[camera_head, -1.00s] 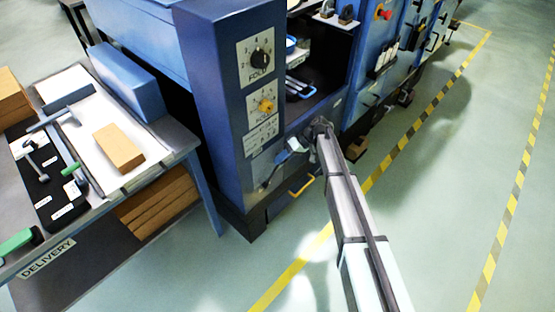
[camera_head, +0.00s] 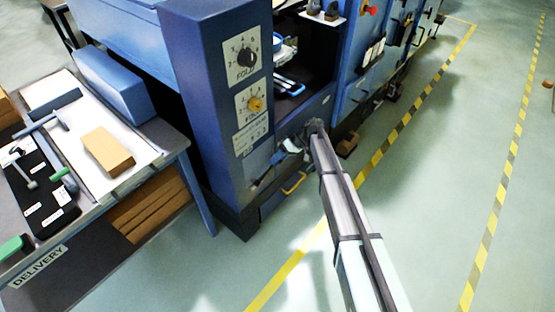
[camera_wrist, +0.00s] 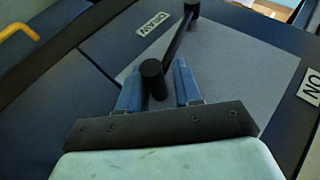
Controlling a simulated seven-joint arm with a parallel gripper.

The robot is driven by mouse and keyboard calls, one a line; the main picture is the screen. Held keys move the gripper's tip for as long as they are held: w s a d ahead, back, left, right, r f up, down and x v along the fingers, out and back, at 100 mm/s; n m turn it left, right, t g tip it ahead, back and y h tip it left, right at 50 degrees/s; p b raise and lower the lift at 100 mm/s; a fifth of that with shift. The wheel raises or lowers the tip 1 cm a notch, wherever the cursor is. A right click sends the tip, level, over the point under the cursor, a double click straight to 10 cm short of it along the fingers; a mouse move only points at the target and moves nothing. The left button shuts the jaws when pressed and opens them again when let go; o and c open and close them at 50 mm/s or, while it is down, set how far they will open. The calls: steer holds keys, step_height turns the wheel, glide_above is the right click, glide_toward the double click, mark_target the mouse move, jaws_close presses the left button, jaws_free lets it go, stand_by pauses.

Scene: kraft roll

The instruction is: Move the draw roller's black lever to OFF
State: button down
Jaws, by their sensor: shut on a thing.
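The draw roller's black lever (camera_wrist: 176,40) shows in the wrist view as a dark bar running from a round pivot at the top down to a thick round knob (camera_wrist: 153,80). My gripper (camera_wrist: 158,82) has its two blue fingers on either side of the knob, shut on it. The lever lies over a grey plate (camera_wrist: 235,70). A DRAW label (camera_wrist: 155,25) is beside the pivot and an ON label (camera_wrist: 312,88) is at the right edge. No OFF label shows. In the head view my gripper (camera_head: 283,153) is low on the blue machine's front; the lever is hard to make out there.
A yellow handle (camera_head: 294,183) is just below my gripper. The blue column with FOLD dials (camera_head: 247,58) rises to the left. The delivery table (camera_head: 75,215) with a cardboard block (camera_head: 108,151) is farther left. Open floor lies to the right.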

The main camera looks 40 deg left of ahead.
steer(key=shift+f, duration=0.6)
steer(key=c, duration=1)
jaws_free()
steer(key=v, duration=1.4)
steer(key=shift+s+a+r, duration=0.1)
steer(key=shift+s, duration=0.05)
